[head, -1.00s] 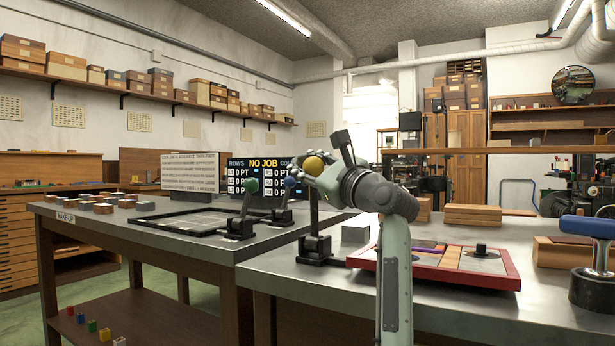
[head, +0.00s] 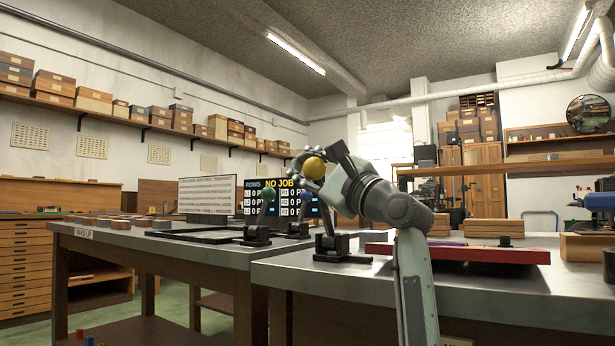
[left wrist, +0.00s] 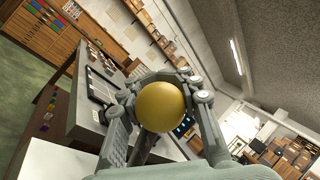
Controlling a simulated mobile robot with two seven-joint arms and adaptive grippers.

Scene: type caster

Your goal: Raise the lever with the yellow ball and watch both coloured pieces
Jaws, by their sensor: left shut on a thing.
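My left gripper (head: 312,172) is shut on the yellow ball (head: 315,167) at the top of a lever. In the left wrist view the yellow ball (left wrist: 160,106) sits between the fingers. The lever's black base (head: 335,248) stands on the near table, and its shaft rises to the ball. A green-ball lever (head: 267,195) and a blue-ball lever (head: 304,198) stand behind on the far table. A red-framed tray (head: 458,252) with a black knob (head: 505,241) lies to the right of the lever, its coloured pieces mostly hidden by the low viewpoint. My right gripper is not in view.
A display reading "NO JOB" (head: 254,207) stands behind the levers beside a white text board (head: 207,194). A black frame (head: 196,236) lies on the far table. Wooden blocks (head: 486,228) and a blue-topped tool (head: 597,200) are at the right.

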